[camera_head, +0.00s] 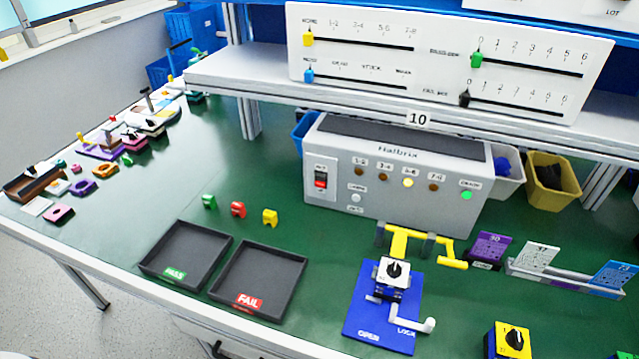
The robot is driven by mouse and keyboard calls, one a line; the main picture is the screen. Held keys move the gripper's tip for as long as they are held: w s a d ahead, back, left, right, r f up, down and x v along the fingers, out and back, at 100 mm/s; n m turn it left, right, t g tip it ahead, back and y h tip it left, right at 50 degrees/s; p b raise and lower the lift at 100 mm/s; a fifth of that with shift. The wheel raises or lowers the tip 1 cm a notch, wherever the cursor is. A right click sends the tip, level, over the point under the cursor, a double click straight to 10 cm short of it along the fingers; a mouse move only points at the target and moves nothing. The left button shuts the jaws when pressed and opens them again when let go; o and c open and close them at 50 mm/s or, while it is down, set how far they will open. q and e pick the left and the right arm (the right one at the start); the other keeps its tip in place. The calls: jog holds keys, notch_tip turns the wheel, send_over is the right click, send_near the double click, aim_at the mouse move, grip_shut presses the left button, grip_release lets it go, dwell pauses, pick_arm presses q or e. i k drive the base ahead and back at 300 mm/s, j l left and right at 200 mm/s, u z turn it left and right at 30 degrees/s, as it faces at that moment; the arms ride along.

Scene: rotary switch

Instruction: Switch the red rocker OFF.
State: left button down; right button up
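The red rocker (320,180) sits on a white plate at the left end of the front face of a grey box tester (397,180). Red and dark parts of the rocker show, but its small labels are too blurred to read, so I cannot tell its position from them. On the same face a yellow lamp (408,183) and a green lamp (466,195) look lit, while several brownish lamps look dark. Neither of my grippers can be made out in the head view, and nothing covers the rocker.
Green, red and yellow small blocks (238,209) stand in front of the tester. PASS (187,254) and FAIL (259,281) trays lie nearer the front edge. A blue clamp fixture (384,325) stands front right. A grey shelf (270,85) overhangs the tester.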

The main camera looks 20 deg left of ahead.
aim_at(320, 178)
jog(key=j+z, duration=0.2)
jog(key=j, duration=0.2)
jog(key=k+j+z, duration=0.2)
jog(key=j, duration=0.2)
jog(key=j+z, duration=0.15)
jog(key=j, duration=0.3)
jog(key=k+j+z, duration=0.2)
jog(key=j, duration=0.15)
jog(key=k+j+z, duration=0.2)
jog(key=j, duration=0.15)
jog(key=k+j+z, duration=0.2)
jog(key=j, duration=0.2)
jog(key=i, duration=0.1)
